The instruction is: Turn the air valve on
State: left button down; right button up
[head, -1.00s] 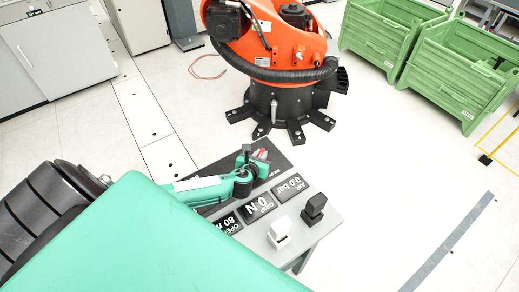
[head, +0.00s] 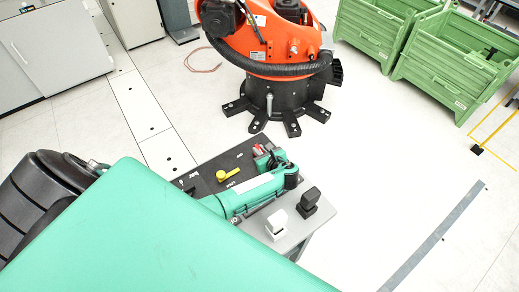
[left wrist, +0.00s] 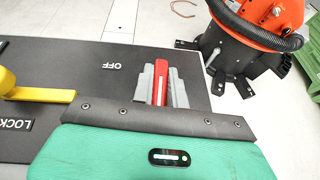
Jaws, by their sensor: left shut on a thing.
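The valve has a red handle (left wrist: 161,84), which stands between the two grey fingers of my left gripper (left wrist: 162,90) in the left wrist view. The fingers are shut on it. In the head view the red handle (head: 259,148) shows at the far end of the black panel (head: 205,169), beside my green left gripper (head: 266,156). White "OFF" lettering (left wrist: 113,66) lies on the panel left of the handle, upside down in the left wrist view. The handle's base and pivot are hidden by the gripper. My right gripper is not in view.
A yellow lever (head: 228,174) sits on the panel left of my left arm. A white block (head: 276,226) and a black block (head: 308,203) stand on the grey table (head: 291,240). An orange robot (head: 270,50) stands behind. Green crates (head: 450,65) are at right.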

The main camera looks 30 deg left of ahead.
aim_at(261, 150)
pick_arm(q)
jog(key=shift+n+g+y, duration=0.3)
jog(key=shift+n+g, duration=0.2)
jog(key=shift+w, duration=0.1)
jog(key=c, duration=1.4)
grip_release()
jog(key=shift+r, duration=0.1)
notch_tip(261, 150, up, 20)
jog(key=b, duration=0.1)
